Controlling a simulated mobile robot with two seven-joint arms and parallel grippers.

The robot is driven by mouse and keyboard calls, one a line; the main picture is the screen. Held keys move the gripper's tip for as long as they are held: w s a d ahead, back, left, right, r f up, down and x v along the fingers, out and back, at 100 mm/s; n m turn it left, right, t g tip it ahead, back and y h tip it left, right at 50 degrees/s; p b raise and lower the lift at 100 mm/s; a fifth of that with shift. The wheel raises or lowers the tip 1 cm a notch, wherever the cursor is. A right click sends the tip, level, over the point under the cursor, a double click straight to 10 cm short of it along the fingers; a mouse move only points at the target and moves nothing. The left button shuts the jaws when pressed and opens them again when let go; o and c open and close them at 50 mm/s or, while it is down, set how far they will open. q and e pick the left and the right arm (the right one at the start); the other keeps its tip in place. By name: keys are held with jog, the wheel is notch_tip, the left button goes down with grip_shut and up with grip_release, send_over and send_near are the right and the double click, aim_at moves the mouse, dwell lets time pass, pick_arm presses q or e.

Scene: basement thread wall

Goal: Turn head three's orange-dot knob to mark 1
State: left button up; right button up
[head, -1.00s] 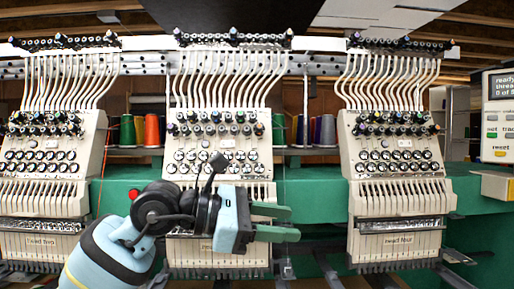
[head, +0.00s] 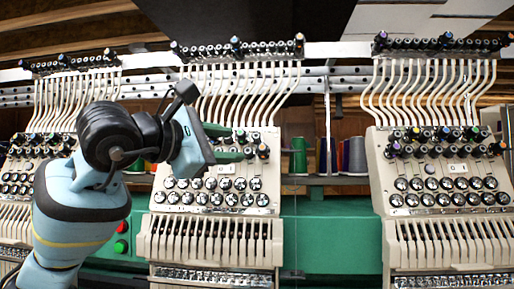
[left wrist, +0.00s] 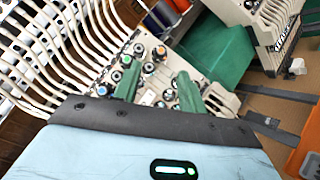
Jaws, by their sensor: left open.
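Head three (head: 215,215) is the cream panel in the middle of the head view, with rows of dark knobs and chrome discs. A few of its dark knobs (head: 262,151) show right of my left gripper (head: 232,143); the others are behind my arm. In the left wrist view an orange-dot knob (left wrist: 126,60) is just beyond the left-hand finger, with blue-dot and green-dot knobs near it. My left gripper (left wrist: 158,90) has its green fingers apart, in front of the knob rows, with nothing visibly held. I cannot tell contact or read the marks. My right gripper is not in view.
Cream thread tubes (head: 250,90) run down close above the knobs. Another head (head: 450,190) stands to the right and one (head: 20,180) to the left. Green and red buttons (head: 121,247) sit on the green beam (head: 330,240). Thread spools (head: 298,156) stand behind.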

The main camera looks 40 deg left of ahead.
aim_at(261, 148)
pick_arm(q)
jog(key=w, duration=0.5)
jog(key=w+p, duration=0.1)
jog(key=w, duration=0.1)
jog(key=shift+w+d, duration=0.3)
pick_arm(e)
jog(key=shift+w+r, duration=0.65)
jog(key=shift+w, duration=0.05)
pick_arm(q)
jog(key=shift+f, duration=0.1)
jog(key=shift+c, duration=0.2)
grip_shut()
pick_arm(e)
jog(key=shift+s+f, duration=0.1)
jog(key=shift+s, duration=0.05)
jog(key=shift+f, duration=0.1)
